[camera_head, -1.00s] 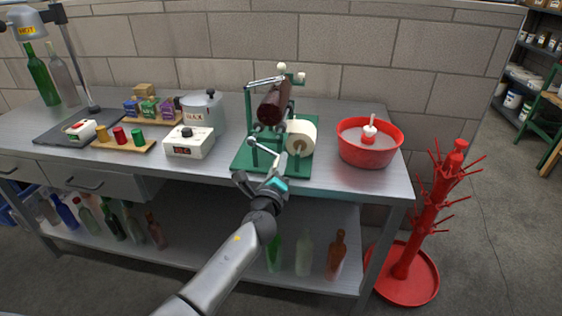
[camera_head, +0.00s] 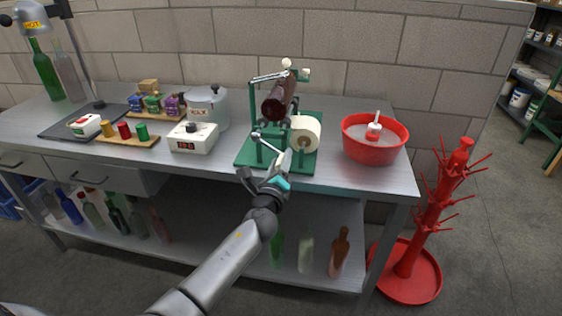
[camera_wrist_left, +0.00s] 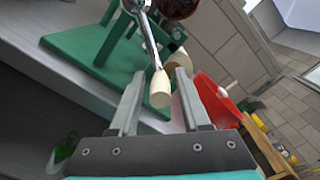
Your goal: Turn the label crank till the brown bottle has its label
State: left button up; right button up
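The brown bottle (camera_head: 279,100) lies on its side in the green label machine (camera_head: 245,155) on the bench; its visible side is plain dark brown. A cream label roll (camera_head: 305,134) sits at the machine's right front. The metal crank (camera_head: 268,143) reaches forward from the machine to a cream handle, which shows clearly in the left wrist view (camera_wrist_left: 160,91). My left gripper (camera_head: 268,172) is at the machine's front edge. In the wrist view its two fingers (camera_wrist_left: 157,98) stand apart, one on each side of the handle, with gaps showing. My right gripper is not in view.
A red basin (camera_head: 373,152) stands right of the machine, and a white control box (camera_head: 192,138) and wax pot (camera_head: 209,106) stand left. A red bottle tree (camera_head: 428,220) is on the floor at right. Several bottles stand on the lower shelf (camera_head: 215,250).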

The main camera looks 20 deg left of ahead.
pick_arm(q)
jog(key=shift+o, duration=0.3)
jog(key=shift+s+d, duration=0.1)
jog(key=shift+s, duration=0.15)
jog(key=p+v, duration=0.1)
jog(key=v, duration=1.3)
jog(key=shift+s, duration=0.35)
jog(key=shift+s+f, duration=0.1)
